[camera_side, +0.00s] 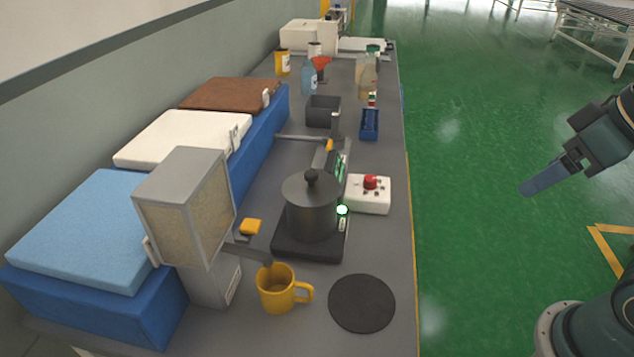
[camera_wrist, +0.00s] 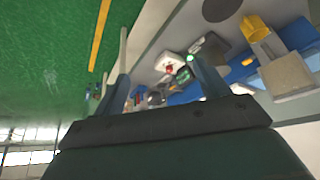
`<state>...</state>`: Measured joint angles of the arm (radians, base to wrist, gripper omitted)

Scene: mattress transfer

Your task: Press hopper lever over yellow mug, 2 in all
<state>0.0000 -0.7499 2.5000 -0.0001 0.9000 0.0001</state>
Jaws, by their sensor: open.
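The hopper (camera_side: 184,212) is a grey box with a clear front showing pale grains, at the near left of the bench. A yellow lever (camera_side: 251,227) sticks out on its right side. The yellow mug (camera_side: 272,292) stands upright on the bench below the hopper's chute, handle to the right. Its inside cannot be made out. In the wrist view, the mug (camera_wrist: 255,28) and hopper (camera_wrist: 287,73) are at the upper right. My gripper (camera_side: 540,185) is open and empty, over the green floor right of the bench, well apart from the lever. It also shows in the wrist view (camera_wrist: 160,70).
A dark lidded pot (camera_side: 311,213) sits on a hot plate behind the mug. A white box with a red button (camera_side: 369,193) is beside it. A round black mat (camera_side: 361,303) lies right of the mug. Mattress-like blocks (camera_side: 85,228) line the left. Bottles and bins stand farther back.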

